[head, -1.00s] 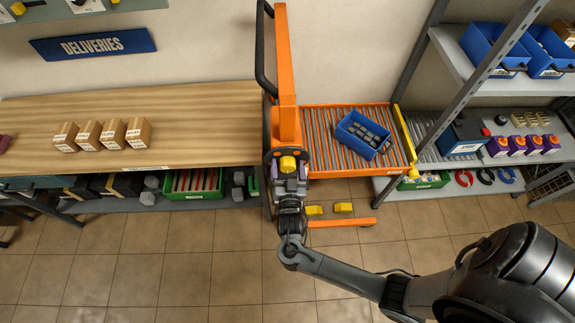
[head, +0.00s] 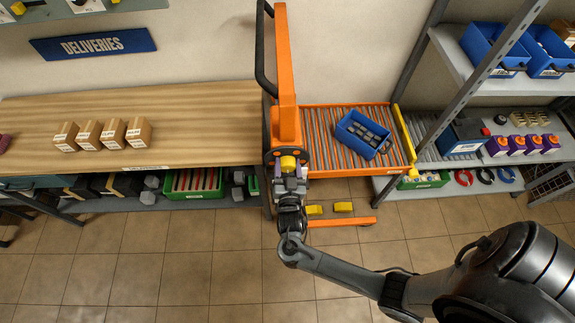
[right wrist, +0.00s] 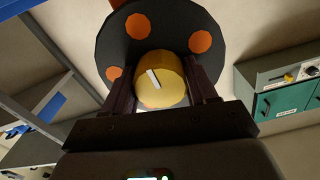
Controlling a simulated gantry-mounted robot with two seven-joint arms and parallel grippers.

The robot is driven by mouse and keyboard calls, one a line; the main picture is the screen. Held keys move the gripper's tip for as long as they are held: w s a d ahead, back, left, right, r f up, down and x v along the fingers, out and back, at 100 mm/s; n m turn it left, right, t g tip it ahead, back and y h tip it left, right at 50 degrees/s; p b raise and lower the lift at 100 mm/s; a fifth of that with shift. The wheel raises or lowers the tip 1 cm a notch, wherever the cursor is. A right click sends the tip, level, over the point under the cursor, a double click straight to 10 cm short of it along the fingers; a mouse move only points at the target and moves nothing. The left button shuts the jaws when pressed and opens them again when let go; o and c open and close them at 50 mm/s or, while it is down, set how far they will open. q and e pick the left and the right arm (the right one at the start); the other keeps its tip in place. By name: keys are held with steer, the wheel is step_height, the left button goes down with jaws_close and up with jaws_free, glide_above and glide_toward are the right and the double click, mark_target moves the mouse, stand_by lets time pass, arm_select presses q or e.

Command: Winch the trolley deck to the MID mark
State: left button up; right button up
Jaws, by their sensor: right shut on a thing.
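The orange trolley (head: 288,70) stands upright between the wooden bench and the shelf rack. Its roller deck (head: 325,118) extends to the right and carries a blue bin (head: 363,134) of grey pieces. On the mast is a dark winch wheel with orange spots, which also shows in the right wrist view (right wrist: 166,30). My right gripper (head: 289,170) is shut on the wheel's yellow knob (right wrist: 160,80), which has a white line on its face. A finger lies on each side of the knob. No MID mark is legible. My left gripper is out of view.
Small cartons (head: 102,135) stand on the wooden bench (head: 190,110) at left. The shelf rack (head: 425,70) at right holds blue bins, a battery and purple-orange items. A yellow bar (head: 404,135) edges the deck's right end. Yellow blocks (head: 343,207) lie low by the trolley's base.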

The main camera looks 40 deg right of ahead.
steer(key=n+p, duration=0.2)
steer(key=n, duration=0.1)
steer(key=shift+n, duration=0.3)
steer(key=shift+n+p, duration=0.9)
steer(key=shift+n, duration=0.5)
steer(key=shift+f, duration=0.1)
steer(key=o, duration=1)
